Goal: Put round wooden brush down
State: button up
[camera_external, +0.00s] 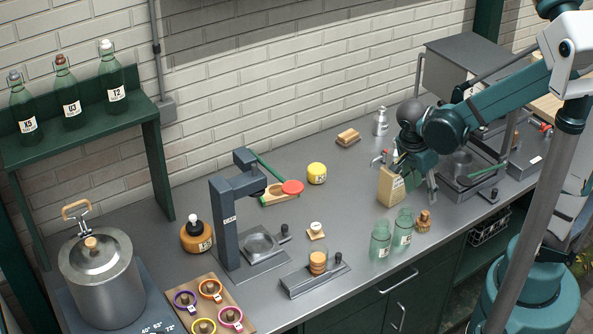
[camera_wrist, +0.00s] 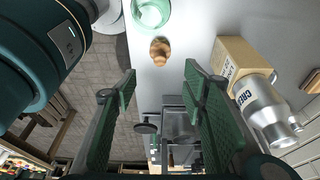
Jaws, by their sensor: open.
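The round wooden brush appears to be the small brown knobbed piece (camera_external: 424,221) standing on the grey counter near its front edge, just right of two green glass jars. It also shows in the wrist view (camera_wrist: 160,50), near the top middle on the bare counter, apart from both fingers. My gripper (camera_external: 417,182) is above and behind it in the external view. In the wrist view my gripper (camera_wrist: 160,72) has its two green-padded fingers wide apart, with nothing between them. The brush's underside is hidden.
Close by are the green jars (camera_external: 381,241) and (camera_external: 403,228), and a tan carton (camera_external: 389,188). A metal tray station (camera_external: 470,182) stands right. The middle counter has free room.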

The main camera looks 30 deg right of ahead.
dwell(0.3)
jog(key=d+r+n+t+y, duration=0.1)
jog(key=d+r+n+t, duration=0.2)
jog(key=r+n, duration=0.4)
jog(key=d+r+n+t+y, duration=0.2)
jog(key=d+r+n+t, duration=0.2)
jog(key=r+n, duration=0.3)
jog(key=shift+w+r+n, duration=0.15)
jog(key=shift+w+n, duration=0.25)
jog(key=shift+n, duration=1.6)
jog(key=shift+f, duration=0.2)
notch_tip(320, 180, down, 3)
jog(key=b, duration=0.3)
jog(key=shift+f+b, duration=0.2)
jog(key=shift+b, duration=0.15)
